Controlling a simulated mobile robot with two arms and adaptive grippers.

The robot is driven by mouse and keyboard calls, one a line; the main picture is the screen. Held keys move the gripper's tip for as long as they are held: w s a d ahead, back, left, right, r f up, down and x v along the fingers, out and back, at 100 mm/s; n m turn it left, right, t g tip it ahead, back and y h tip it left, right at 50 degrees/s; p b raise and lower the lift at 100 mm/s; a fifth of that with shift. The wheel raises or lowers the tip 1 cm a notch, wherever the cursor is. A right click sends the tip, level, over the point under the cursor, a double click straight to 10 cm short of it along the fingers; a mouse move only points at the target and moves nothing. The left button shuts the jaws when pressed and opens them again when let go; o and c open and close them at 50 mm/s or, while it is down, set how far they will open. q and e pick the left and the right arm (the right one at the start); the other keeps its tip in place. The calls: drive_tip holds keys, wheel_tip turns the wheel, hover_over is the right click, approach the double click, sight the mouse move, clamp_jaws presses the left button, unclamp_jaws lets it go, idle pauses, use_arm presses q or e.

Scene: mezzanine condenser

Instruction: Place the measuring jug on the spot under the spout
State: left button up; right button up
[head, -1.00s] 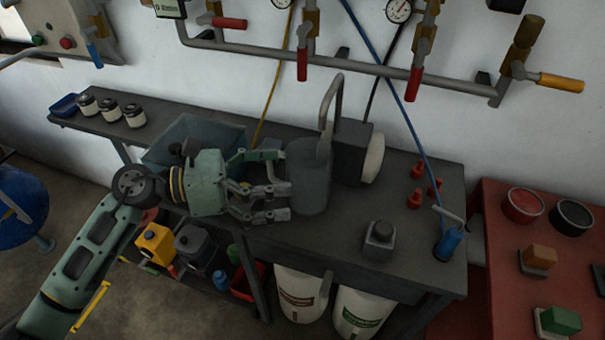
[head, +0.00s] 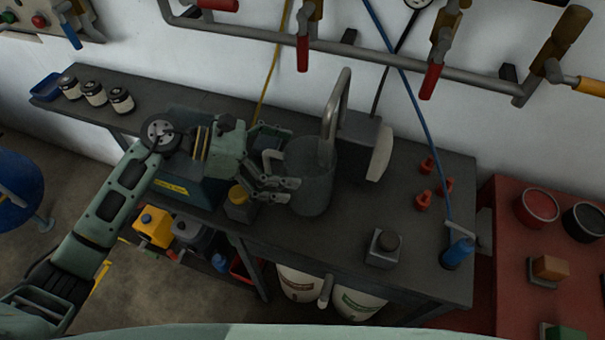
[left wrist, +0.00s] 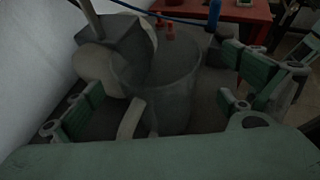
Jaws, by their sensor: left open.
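The measuring jug (head: 309,181) is a grey, see-through cylinder standing upright on the dark bench. The curved metal spout (head: 335,112) comes down over its top, and the jug stands below it. My left gripper (head: 284,160) is open at the jug's left side, with the pale jug handle (head: 269,160) between its fingers. In the left wrist view the jug (left wrist: 172,88) stands ahead between the spread fingers, its handle (left wrist: 131,119) towards the palm. Any finger contact cannot be told. The spot under the jug is hidden. My right gripper is not in view.
A dark tub (head: 187,188) and a yellow-capped bottle (head: 238,205) are near my left gripper. A box with a round disc (head: 380,152) stands behind the jug. Red pieces (head: 424,184), a grey block (head: 383,248) and a blue cylinder (head: 457,254) are to the right.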

sight(303, 161)
use_arm(q)
drive_tip(key=x, duration=0.3)
drive_tip(key=shift+w+p, duration=0.2)
drive_tip(key=shift+p, duration=0.15)
drive_tip(key=shift+c, duration=1.3)
drive_tip(key=c, duration=1.5)
drive_tip(key=shift+r, duration=0.1)
drive_tip(key=shift+c, duration=1.1)
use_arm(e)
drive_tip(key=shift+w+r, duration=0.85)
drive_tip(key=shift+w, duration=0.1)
